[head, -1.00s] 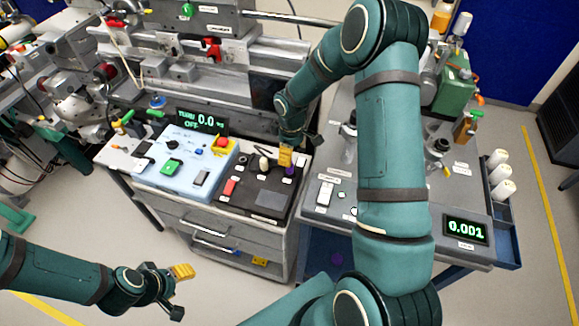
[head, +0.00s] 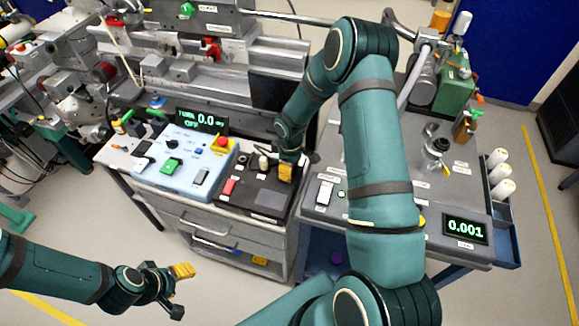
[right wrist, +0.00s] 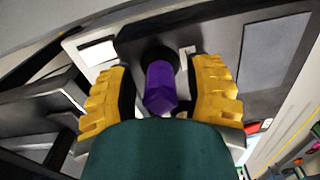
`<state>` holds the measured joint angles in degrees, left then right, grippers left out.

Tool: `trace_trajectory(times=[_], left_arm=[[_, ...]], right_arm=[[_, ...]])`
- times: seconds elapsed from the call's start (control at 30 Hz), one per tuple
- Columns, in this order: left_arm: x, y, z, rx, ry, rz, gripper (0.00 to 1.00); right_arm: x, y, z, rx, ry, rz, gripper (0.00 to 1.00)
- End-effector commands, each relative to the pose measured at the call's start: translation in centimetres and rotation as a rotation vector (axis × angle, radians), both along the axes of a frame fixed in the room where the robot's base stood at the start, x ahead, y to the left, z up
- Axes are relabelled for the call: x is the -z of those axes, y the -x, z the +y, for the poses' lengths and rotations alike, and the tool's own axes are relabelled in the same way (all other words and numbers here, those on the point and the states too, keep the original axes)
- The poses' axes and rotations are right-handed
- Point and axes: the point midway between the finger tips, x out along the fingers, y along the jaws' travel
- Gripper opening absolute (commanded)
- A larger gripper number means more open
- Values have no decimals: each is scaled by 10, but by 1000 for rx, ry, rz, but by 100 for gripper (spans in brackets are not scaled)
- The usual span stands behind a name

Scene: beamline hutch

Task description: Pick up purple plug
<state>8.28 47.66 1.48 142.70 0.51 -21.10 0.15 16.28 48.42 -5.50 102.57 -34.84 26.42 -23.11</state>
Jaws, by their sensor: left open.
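The purple plug (right wrist: 160,85) stands in a dark round socket in the right wrist view, between the two yellow fingers of my right gripper (right wrist: 161,98). A narrow gap shows on each side of it, so the fingers are open around it and not closed on it. In the head view my right gripper (head: 287,172) is down at the right end of the black panel (head: 270,200) and hides the plug. My left gripper (head: 180,290) is open and empty, above the floor at the lower left.
A light blue control box (head: 185,160) stands left of the black panel, which carries a red switch (head: 229,187) and a pale knob (head: 263,162). A cart with a 0.001 display (head: 465,231) stands to the right. Another purple item (head: 336,258) lies low on the cart's shelf.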

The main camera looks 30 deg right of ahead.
Motion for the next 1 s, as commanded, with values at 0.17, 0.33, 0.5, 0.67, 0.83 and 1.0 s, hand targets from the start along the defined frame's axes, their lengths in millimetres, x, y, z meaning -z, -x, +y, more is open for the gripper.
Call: trace_trajectory(times=[0.17,0.33,0.5,0.67,0.83,1.0], left_arm=[[0,0,0,0,0,0,52],[0,0,0,0,0,0,52],[0,0,0,0,0,0,52],[0,0,0,0,0,0,52],[-1,0,0,0,0,0,52],[-2,0,0,0,0,0,52]], right_arm=[[0,0,0,0,0,0,0],[0,0,0,0,0,0,0],[0,0,0,0,0,1,0],[-12,-1,0,0,1,-2,0],[-43,-1,0,0,1,-4,0],[-75,-1,0,-1,1,-3,0]])
